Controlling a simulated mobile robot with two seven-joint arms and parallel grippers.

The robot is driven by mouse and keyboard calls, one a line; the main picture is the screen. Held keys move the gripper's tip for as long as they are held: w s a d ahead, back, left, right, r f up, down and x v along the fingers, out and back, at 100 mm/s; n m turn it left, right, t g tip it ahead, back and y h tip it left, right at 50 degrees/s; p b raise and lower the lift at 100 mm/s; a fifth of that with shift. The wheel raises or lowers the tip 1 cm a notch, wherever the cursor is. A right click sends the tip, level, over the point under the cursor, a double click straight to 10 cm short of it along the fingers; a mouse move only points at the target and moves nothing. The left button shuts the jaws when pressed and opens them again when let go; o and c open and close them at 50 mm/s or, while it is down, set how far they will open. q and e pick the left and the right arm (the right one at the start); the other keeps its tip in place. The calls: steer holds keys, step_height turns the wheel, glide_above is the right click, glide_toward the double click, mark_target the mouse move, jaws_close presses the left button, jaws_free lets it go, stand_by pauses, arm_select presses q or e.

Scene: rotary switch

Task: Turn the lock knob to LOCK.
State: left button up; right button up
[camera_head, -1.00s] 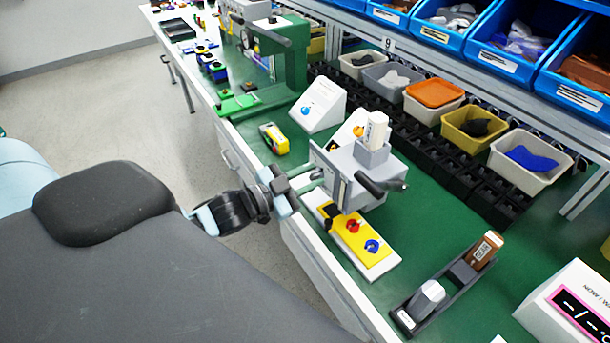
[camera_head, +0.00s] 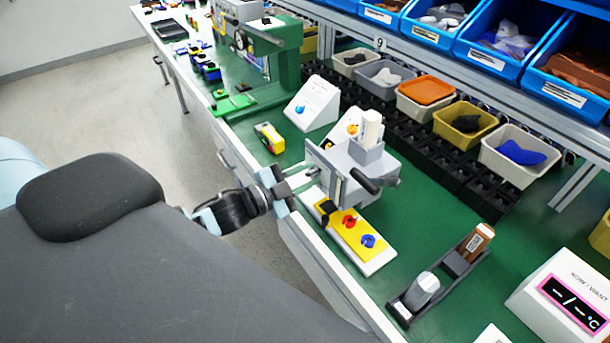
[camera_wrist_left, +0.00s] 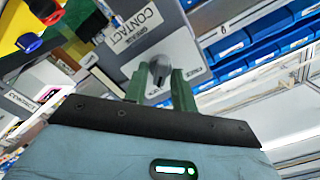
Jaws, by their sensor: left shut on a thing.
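The grey machine box (camera_head: 355,160) stands near the table's front edge, with a white block on top and a dark handle at its right. Its front face shows close up in the left wrist view (camera_wrist_left: 200,28), with white labels, one reading CONTACT. A grey lock knob (camera_wrist_left: 158,68) sticks out of this face. My left gripper (camera_wrist_left: 160,80) has its greenish fingers on both sides of the knob and is shut on it. In the head view my left gripper (camera_head: 314,176) reaches the box's front from the left; the knob is mostly hidden there. My right gripper is not in view.
A yellow panel (camera_head: 350,238) with red and blue knobs lies just in front of the box. A dark holder (camera_head: 440,285) and a white display box (camera_head: 565,305) stand to the right. Bins (camera_head: 515,160) line the back. A green press (camera_head: 285,70) stands farther left.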

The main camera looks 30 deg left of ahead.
arm_select(q)
steer(key=o, duration=0.7)
steer(key=shift+b+v, duration=0.3)
steer(key=shift+v, duration=3.6)
steer(key=s+d+f+n+g+y, duration=0.1)
steer(key=s+d+f+n+g, duration=0.1)
steer(key=s+d+f+n, duration=0.2)
steer(key=s+d+f+n+g+y, duration=0.2)
steer(key=s+d+f+n+g, duration=0.1)
steer(key=s+f, duration=0.8)
steer(key=s+d+f+n+g+y, duration=0.2)
steer(key=s+d+f+n, duration=0.2)
steer(key=s+f, duration=0.3)
steer(key=shift+s+d+f+n+g, duration=0.2)
steer(key=shift+d+f, duration=0.15)
steer(key=shift+f, duration=0.35)
steer(key=shift+s+d+f+n+g, duration=0.1)
steer(key=shift+d+f+g, duration=0.15)
steer(key=shift+f, duration=0.45)
